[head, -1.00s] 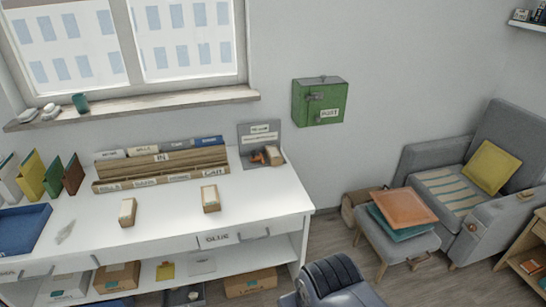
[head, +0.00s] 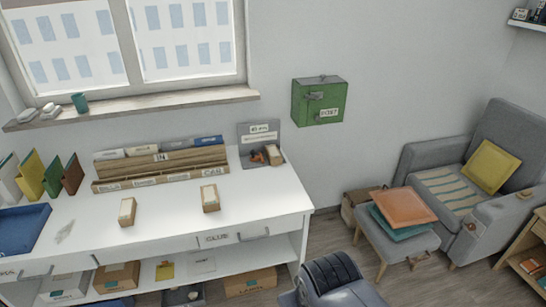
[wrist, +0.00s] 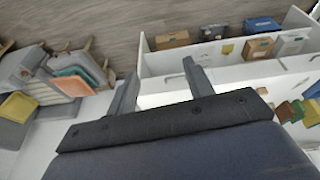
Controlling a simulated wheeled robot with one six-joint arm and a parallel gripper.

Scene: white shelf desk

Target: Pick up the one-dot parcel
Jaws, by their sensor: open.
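Three small parcels with pale tops and brown sides are on the white desk (head: 165,222) in the head view. One parcel (head: 127,211) is at the left front, one parcel (head: 210,197) is nearer the middle, and one parcel (head: 273,156) is at the grey stand by the wall. Their dots are too small to read, so I cannot tell which has one dot. My gripper (wrist: 160,85) is open and empty in the wrist view, with nothing between its fingers. It is apart from the parcels, and I cannot make them out in that view.
A wooden sorter (head: 160,166) stands at the back of the desk, and a blue tray (head: 22,230) at its left end. Boxes (head: 250,283) are on the shelf below. A green box (head: 319,101) hangs on the wall. A footstool (head: 397,243) and armchair stand right.

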